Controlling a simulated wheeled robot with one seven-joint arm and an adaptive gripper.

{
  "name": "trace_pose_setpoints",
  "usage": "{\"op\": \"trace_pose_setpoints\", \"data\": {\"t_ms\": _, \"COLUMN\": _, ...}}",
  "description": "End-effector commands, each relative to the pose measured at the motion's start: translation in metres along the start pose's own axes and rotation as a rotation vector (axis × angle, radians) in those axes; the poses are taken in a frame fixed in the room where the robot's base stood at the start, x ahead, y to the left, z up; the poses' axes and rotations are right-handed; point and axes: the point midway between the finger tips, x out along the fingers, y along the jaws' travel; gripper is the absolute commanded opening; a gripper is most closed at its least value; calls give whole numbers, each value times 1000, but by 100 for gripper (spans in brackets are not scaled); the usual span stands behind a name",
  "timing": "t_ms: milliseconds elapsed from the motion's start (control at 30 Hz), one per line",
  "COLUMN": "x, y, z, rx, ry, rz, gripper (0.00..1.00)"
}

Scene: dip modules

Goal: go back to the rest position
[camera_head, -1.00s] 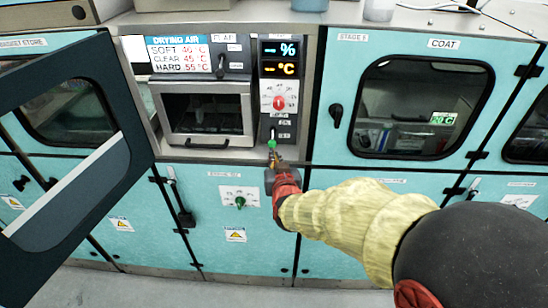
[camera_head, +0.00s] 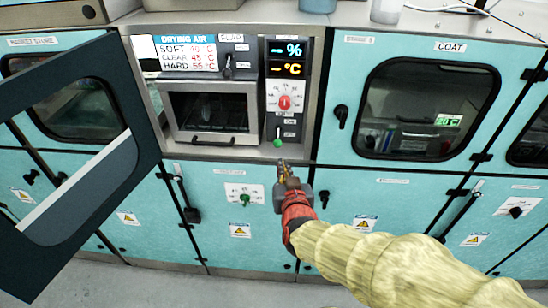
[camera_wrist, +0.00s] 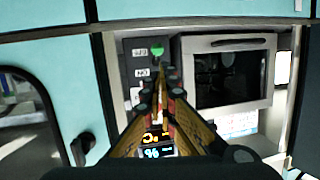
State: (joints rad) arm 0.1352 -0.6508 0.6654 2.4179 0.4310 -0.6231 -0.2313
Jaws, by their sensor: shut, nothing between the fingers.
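My gripper (camera_head: 285,167) is in front of the teal cabinet, just below the control panel (camera_head: 287,88). Its fingers are together with nothing between them; they also show in the wrist view (camera_wrist: 172,82). The gripper and the lever look apart. My arm, in a pale yellow sleeve, reaches in from the lower right.
A dark-framed door (camera_head: 75,135) stands open at the left and juts toward me. The dryer window (camera_head: 211,110) and the COAT door (camera_head: 428,108) are shut. Grey floor is free in front.

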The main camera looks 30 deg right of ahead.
Motion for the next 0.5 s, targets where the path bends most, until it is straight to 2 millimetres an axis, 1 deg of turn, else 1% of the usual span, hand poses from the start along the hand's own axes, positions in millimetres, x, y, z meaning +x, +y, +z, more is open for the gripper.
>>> {"op": "trace_pose_setpoints", "data": {"t_ms": 200, "x": 0, "y": 0, "z": 0, "rx": 4, "ry": -1, "rz": 0, "gripper": 0}}
{"op": "trace_pose_setpoints", "data": {"t_ms": 267, "x": 0, "y": -1, "z": 6, "rx": 13, "ry": -22, "rz": -5, "gripper": 0}}
{"op": "trace_pose_setpoints", "data": {"t_ms": 367, "x": -2, "y": -8, "z": 30, "rx": 22, "ry": -111, "rz": -30, "gripper": 0}}
{"op": "trace_pose_setpoints", "data": {"t_ms": 400, "x": -4, "y": -13, "z": 46, "rx": 22, "ry": -169, "rz": -48, "gripper": 0}}
{"op": "trace_pose_setpoints", "data": {"t_ms": 467, "x": -11, "y": -22, "z": 68, "rx": 21, "ry": -265, "rz": -78, "gripper": 0}}
{"op": "trace_pose_setpoints", "data": {"t_ms": 500, "x": -18, "y": -28, "z": 80, "rx": 17, "ry": -330, "rz": -101, "gripper": 0}}
